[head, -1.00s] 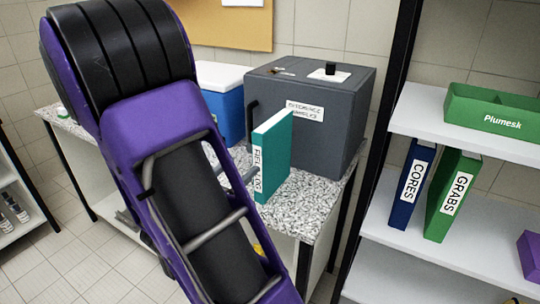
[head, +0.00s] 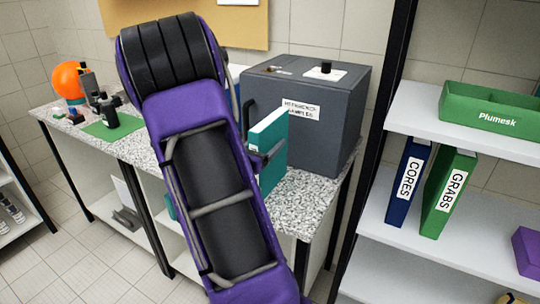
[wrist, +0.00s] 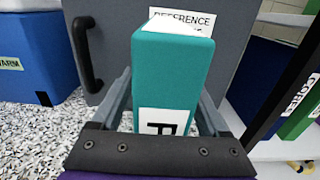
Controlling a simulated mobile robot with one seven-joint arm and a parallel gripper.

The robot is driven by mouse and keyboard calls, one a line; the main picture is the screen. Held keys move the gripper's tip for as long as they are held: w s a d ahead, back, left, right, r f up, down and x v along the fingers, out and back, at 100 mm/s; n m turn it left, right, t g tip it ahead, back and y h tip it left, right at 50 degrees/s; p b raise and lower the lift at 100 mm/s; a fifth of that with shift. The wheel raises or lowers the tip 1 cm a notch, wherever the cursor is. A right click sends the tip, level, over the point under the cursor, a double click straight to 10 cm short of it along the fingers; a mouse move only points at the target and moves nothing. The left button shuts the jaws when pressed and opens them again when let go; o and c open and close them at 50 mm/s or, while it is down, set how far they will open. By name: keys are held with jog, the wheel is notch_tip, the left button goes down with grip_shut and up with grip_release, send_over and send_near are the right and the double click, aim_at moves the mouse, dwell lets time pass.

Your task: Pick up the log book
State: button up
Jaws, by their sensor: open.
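The log book is a teal binder (head: 268,138) standing upright on the speckled counter, in front of a grey cabinet. In the head view my arm covers its left part and spine, and a finger of my gripper (head: 268,152) shows against its side. In the wrist view the teal binder (wrist: 172,75) stands between the two fingers of my gripper (wrist: 166,92), its white spine label partly visible near the palm. The jaws are open, with one finger on each side of the binder. I cannot tell whether either finger touches it.
The grey cabinet (head: 335,115) with a black handle (wrist: 82,50) is close behind the binder. A blue box (wrist: 35,55) is to the left. Shelves at right hold a blue binder (head: 408,185), a green binder (head: 447,200) and a green tray (head: 490,122).

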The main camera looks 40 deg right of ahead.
jog(key=shift+w+d, duration=0.1)
jog(key=shift+d, duration=0.2)
grip_shut()
dwell(1.2)
